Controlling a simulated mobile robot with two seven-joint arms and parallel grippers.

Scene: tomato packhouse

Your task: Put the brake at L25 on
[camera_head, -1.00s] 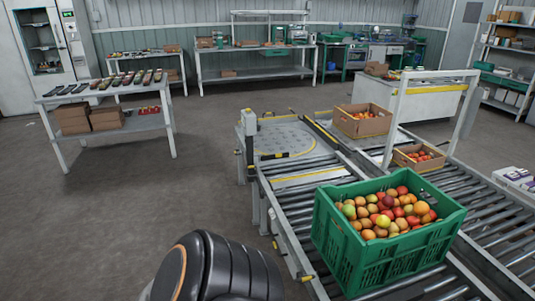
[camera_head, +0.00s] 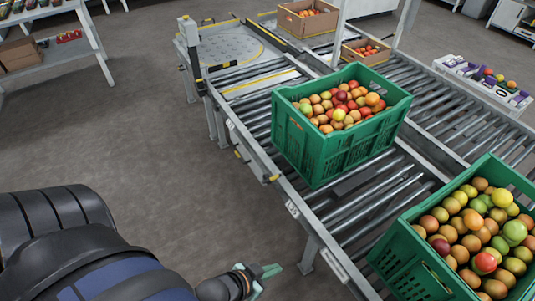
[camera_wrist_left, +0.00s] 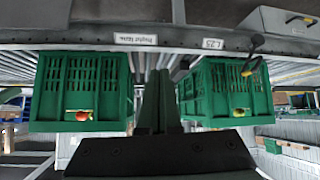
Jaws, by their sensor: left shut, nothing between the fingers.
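My left gripper (camera_head: 266,272) is shut and empty, low in front of the conveyor's near side rail and apart from it. Its closed fingers (camera_wrist_left: 160,101) fill the middle of the left wrist view, which is upside down. The L25 label (camera_wrist_left: 213,43) is on the rail there; the small white plate (camera_head: 291,208) in the head view appears to be the same label. Beside it a brake lever (camera_wrist_left: 253,53) with a black grip and yellow part sticks out from the rail. It shows as a small yellow-tipped piece (camera_head: 271,178) in the head view. Its exact setting is unclear. My right gripper is out of view.
A green crate of tomatoes (camera_head: 318,163) stands on the rollers behind L25, and another green crate (camera_head: 412,262) is nearer at right. The floor (camera_head: 150,140) left of the conveyor is clear.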

